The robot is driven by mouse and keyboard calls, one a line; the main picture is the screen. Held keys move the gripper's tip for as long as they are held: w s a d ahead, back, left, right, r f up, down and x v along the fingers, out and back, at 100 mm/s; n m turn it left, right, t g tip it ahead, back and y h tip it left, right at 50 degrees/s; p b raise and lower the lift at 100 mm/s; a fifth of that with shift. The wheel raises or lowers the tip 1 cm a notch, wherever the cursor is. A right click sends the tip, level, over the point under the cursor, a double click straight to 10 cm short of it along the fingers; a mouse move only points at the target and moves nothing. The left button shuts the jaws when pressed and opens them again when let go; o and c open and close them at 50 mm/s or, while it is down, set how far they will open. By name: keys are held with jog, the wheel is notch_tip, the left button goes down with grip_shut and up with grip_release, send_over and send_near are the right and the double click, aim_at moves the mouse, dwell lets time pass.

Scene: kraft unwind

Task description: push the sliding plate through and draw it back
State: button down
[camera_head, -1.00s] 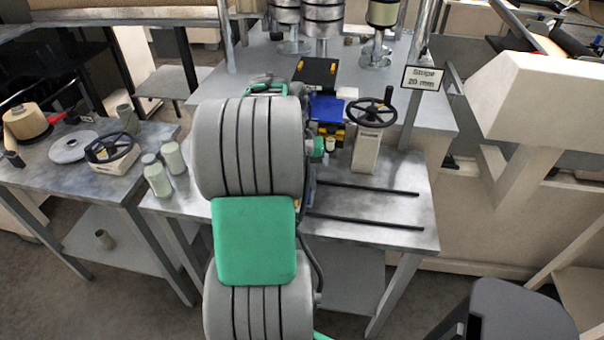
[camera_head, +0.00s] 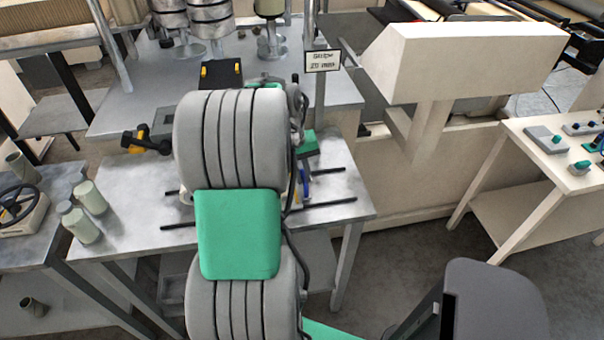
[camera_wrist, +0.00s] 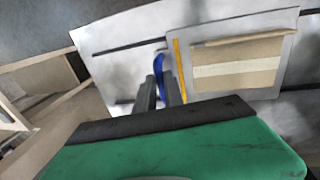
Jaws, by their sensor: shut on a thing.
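In the wrist view my gripper (camera_wrist: 161,92) has its two dark fingers closed around an upright blue piece (camera_wrist: 159,66), seemingly a handle. Whether the blue piece is fixed to the plate is unclear. In the head view my arm hides the fingertips and most of the plate. Blue and yellow bits show right of the arm, among them a blue piece (camera_head: 305,178).
Two dark rails (camera_head: 330,204) run across the metal table (camera_head: 130,205). Pale cylinders (camera_head: 91,197) stand at its left. A black-and-orange device (camera_head: 147,141) and a sign (camera_head: 322,61) stand farther back. A beige machine (camera_head: 460,60) is at right. The table's right end is clear.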

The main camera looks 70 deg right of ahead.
jog(key=shift+s+d, duration=0.1)
jog(key=shift+s, duration=0.05)
jog(key=c, duration=1.7)
grip_release()
jog(key=shift+s+d, duration=0.1)
jog(key=shift+s, duration=0.05)
jog(key=shift+o, duration=1.2)
jog(key=shift+r, duration=0.1)
jog(key=shift+w+r, duration=0.25)
jog(key=shift+r, duration=0.15)
notch_tip(320, 180, up, 7)
jog(key=w+a, duration=0.1)
jog(key=shift+f, duration=0.15)
